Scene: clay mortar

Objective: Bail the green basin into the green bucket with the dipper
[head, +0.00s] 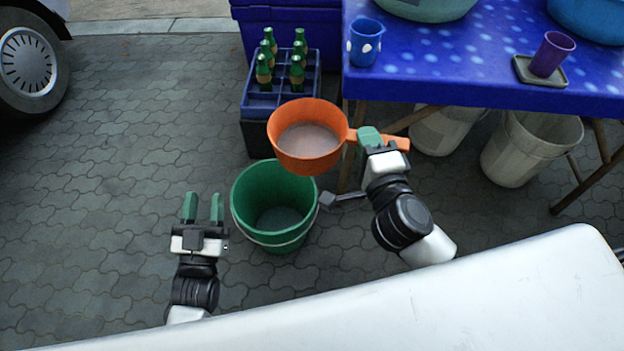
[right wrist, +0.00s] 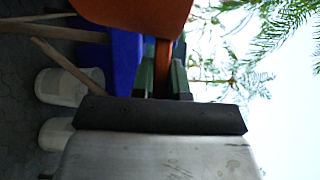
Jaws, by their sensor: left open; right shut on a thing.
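An orange dipper (head: 308,165) holds pale liquid and hangs level above the back right of the green bucket. My right gripper (head: 372,140) is shut on the dipper's handle (head: 396,143). In the right wrist view the fingers (right wrist: 163,78) close around the handle, below the orange bowl (right wrist: 135,15). The green bucket (head: 243,213) stands upright on the paving with some liquid at its bottom; the dipper hides part of its rim. A green basin (head: 428,8) sits on the blue table, cut off by the top edge. My left gripper (head: 203,207) is open and empty, left of the bucket.
A blue crate (head: 285,98) of green bottles (head: 297,70) stands behind the bucket. The blue table (head: 450,75) bears a blue mug (head: 365,42), a purple cup (head: 553,53) on a small tray, and a blue basin (head: 595,18). Pale buckets (head: 520,155) stand under it.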

